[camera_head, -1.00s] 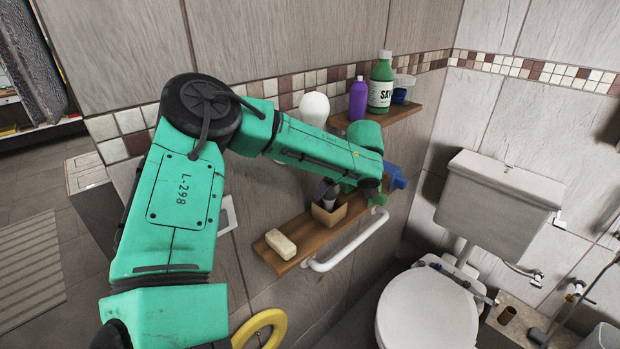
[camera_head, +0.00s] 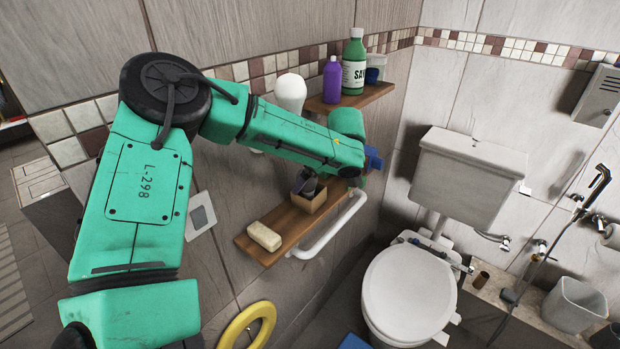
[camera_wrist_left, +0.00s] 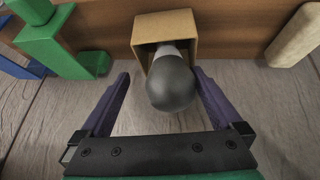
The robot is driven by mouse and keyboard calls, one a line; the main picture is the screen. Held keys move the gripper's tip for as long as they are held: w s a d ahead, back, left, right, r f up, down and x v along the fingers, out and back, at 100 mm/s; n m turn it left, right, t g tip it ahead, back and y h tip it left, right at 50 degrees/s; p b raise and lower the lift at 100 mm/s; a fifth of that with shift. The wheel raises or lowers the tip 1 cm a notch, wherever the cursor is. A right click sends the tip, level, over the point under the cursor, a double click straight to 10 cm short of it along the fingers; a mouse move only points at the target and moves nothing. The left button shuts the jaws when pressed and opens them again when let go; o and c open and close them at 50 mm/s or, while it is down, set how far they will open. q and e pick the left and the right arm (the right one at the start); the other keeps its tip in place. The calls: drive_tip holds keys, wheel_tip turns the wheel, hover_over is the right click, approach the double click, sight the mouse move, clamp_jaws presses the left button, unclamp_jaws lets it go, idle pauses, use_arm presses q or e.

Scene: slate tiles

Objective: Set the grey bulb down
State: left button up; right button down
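The grey bulb (camera_wrist_left: 171,84) sits with its neck in the mouth of a small open cardboard box (camera_wrist_left: 142,35), its round end sticking out toward the wrist camera. The box (camera_head: 309,203) stands on a wooden wall shelf (camera_head: 292,228). My left gripper (camera_wrist_left: 162,76) has its purple fingers on either side of the bulb. A clear gap shows at the left finger; the right finger is very close to the bulb, and I cannot tell if it touches. In the head view the bulb is small and partly hidden by the fingers. My right gripper is not in view.
A cream soap bar (camera_head: 264,236) lies left of the box. A green object (camera_wrist_left: 58,45) and a blue one (camera_wrist_left: 20,68) are on the box's other side. A white rail (camera_head: 335,228) runs below the shelf. Bottles (camera_head: 355,65) stand on an upper shelf; the toilet (camera_head: 408,295) is right.

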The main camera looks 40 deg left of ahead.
use_arm(q)
drive_tip(key=shift+r+p, duration=0.35)
drive_tip(key=shift+p, duration=0.1)
drive_tip(key=b+v, duration=0.3)
drive_tip(key=v, duration=0.8)
drive_tip(key=shift+d+r, duration=0.25)
drive_tip(key=shift+d, duration=0.1)
drive_tip(key=shift+f, duration=0.1)
